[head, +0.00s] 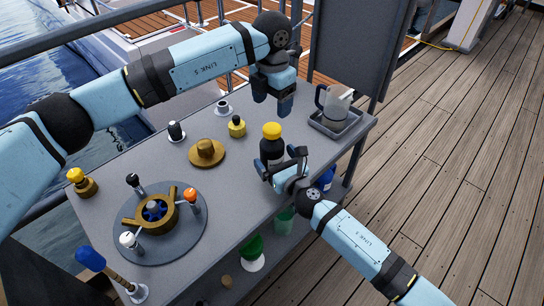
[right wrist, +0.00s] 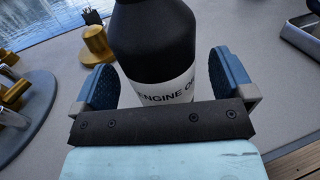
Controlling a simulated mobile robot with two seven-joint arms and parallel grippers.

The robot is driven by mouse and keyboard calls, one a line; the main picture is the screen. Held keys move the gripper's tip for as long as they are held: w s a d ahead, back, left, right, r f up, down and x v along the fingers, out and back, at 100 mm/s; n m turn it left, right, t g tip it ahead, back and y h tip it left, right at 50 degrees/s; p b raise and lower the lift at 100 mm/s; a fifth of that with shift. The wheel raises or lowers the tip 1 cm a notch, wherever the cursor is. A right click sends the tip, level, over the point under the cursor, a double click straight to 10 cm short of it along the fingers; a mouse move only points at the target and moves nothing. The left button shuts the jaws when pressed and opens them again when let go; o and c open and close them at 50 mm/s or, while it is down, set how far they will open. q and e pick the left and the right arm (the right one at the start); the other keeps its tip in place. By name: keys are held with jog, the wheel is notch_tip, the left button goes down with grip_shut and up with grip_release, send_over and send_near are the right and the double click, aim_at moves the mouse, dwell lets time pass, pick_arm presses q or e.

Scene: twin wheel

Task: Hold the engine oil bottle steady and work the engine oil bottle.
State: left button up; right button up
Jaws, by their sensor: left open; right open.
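The engine oil bottle (head: 271,147) stands upright on the grey table, black with a yellow cap and a white label. In the right wrist view the bottle (right wrist: 155,45) fills the middle, with its label partly readable and its cap out of frame. My right gripper (head: 281,161) is open around the bottle, one finger on each side. In the right wrist view the right gripper (right wrist: 160,80) shows a gap beside the bottle on both sides. My left gripper (head: 273,98) is open and empty, pointing down above the table behind the bottle.
A metal jug (head: 335,103) stands in a grey tray (head: 346,127) at the right end. A brass dome (head: 207,152) and a small yellow-topped fitting (head: 237,127) are left of the bottle. A brass wheel (head: 155,210) with levers sits on a round plate at the front left.

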jog(key=shift+w+a, duration=0.35)
jog(key=shift+w, duration=0.25)
jog(key=shift+c, duration=0.5)
jog(key=c, duration=1.7)
pick_arm(q)
jog(key=n, duration=0.3)
jog(key=shift+n, duration=0.3)
jog(key=n, duration=1)
jog(key=shift+n, duration=0.4)
jog(key=n, duration=1.2)
jog(key=shift+n, duration=0.3)
